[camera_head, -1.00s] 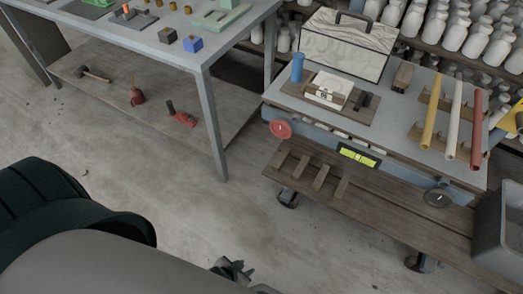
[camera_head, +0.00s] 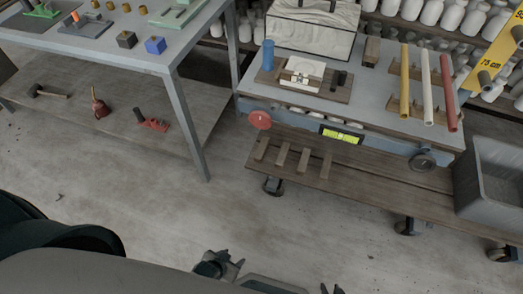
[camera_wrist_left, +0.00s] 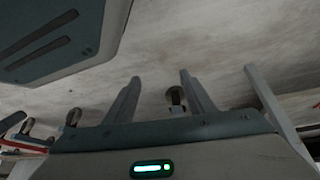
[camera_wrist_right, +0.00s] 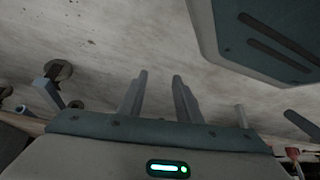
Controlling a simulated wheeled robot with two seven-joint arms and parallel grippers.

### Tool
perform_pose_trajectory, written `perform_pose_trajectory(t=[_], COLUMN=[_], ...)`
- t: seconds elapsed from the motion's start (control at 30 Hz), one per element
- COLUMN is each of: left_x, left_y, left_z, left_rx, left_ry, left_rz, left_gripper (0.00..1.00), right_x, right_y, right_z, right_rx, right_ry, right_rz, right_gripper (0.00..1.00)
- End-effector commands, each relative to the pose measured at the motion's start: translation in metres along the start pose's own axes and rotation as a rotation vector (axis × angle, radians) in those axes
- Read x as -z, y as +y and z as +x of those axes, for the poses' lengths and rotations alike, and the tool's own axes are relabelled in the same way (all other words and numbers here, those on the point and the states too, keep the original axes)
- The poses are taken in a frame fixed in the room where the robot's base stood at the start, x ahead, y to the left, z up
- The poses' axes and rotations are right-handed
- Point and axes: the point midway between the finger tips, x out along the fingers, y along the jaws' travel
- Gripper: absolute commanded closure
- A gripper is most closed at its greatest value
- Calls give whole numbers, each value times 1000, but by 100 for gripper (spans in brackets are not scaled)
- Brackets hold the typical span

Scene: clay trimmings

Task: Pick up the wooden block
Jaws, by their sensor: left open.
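A brown wooden block (camera_head: 372,51) stands on the grey top of the cart (camera_head: 375,112), between the marbled case and the coloured tubes. My left gripper (camera_head: 222,263) is at the bottom of the head view, over the floor in front of the cart and well apart from the block. In the left wrist view its two fingers (camera_wrist_left: 160,76) are spread with nothing between them. My right gripper (camera_head: 331,289) barely shows at the bottom edge. In the right wrist view its fingers (camera_wrist_right: 160,76) are apart and empty. Neither wrist view shows the block clearly.
Yellow, white and red tubes (camera_head: 447,92) rest on wooden racks right of the block. A marbled case (camera_head: 311,27) stands left of it, a blue cylinder (camera_head: 268,54) further left. A grey bin (camera_head: 492,178) is at right. A metal table (camera_head: 100,45) stands left. Floor ahead is clear.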

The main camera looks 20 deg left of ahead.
Motion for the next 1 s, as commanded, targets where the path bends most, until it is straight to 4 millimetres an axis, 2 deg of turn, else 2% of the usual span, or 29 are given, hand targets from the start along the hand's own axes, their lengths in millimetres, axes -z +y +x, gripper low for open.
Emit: perform_pose_trajectory(t=[0.17,0.27,0.37,0.47,0.57,0.7,0.83,1.0], left_x=[44,83,128,175,218,269,304,328], left_y=[-16,-27,-39,-51,-62,-76,-88,-99], left_z=[35,56,76,91,98,100,93,80], left_rx=[-3,-7,-11,-12,-8,9,34,68], left_ry=[11,14,12,5,-6,-28,-51,-78], left_rz=[-18,-36,-56,-76,-91,-110,-122,-134], left_gripper=[50,50,50,50,50,50,50,50], right_x=[32,61,97,134,168,206,230,246], right_y=[-11,-22,-36,-52,-66,-83,-92,-96], right_z=[8,6,-4,-25,-54,-107,-161,-217], right_rx=[18,35,57,84,111,150,180,205], right_ry=[121,231,367,515,666,874,1045,1198], right_rz=[-15,-27,-37,-44,-45,-38,-23,-2], right_gripper=[69,69,69,69,69,69,69,69])
